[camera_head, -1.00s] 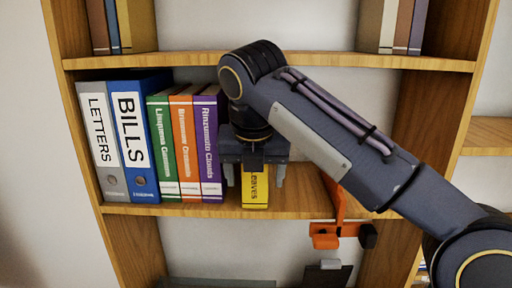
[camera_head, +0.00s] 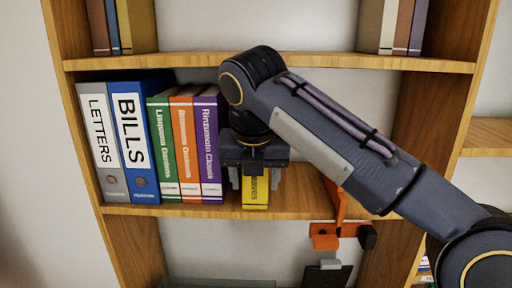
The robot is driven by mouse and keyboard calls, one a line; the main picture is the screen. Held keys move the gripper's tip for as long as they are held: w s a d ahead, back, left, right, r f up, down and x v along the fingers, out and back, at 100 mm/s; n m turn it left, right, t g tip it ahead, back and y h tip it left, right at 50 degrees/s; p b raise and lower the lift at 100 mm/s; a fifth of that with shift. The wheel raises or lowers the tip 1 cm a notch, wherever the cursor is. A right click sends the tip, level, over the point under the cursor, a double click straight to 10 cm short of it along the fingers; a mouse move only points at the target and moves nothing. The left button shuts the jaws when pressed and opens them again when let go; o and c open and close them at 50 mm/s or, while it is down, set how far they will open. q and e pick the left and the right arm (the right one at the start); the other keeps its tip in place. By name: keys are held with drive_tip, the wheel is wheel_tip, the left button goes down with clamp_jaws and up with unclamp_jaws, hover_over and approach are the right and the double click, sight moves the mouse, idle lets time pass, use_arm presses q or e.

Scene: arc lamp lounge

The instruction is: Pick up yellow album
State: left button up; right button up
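The yellow album (camera_head: 256,198) stands upright on the middle shelf, to the right of the purple album. Only its lower spine shows, with part of a title. My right gripper (camera_head: 255,180) is in front of it and covers its upper part. The two fingers point at the shelf, one on each side of the yellow spine and close to it. They look open, with at most a narrow gap; contact is hard to make out. My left gripper is not in view.
Purple (camera_head: 209,150), orange (camera_head: 184,150) and green (camera_head: 161,150) albums, a blue BILLS binder (camera_head: 134,140) and a grey LETTERS binder (camera_head: 103,145) stand to the left. The upper shelf (camera_head: 270,62) is above my gripper.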

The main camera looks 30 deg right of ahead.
clamp_jaws()
drive_tip(key=shift+r, duration=0.15)
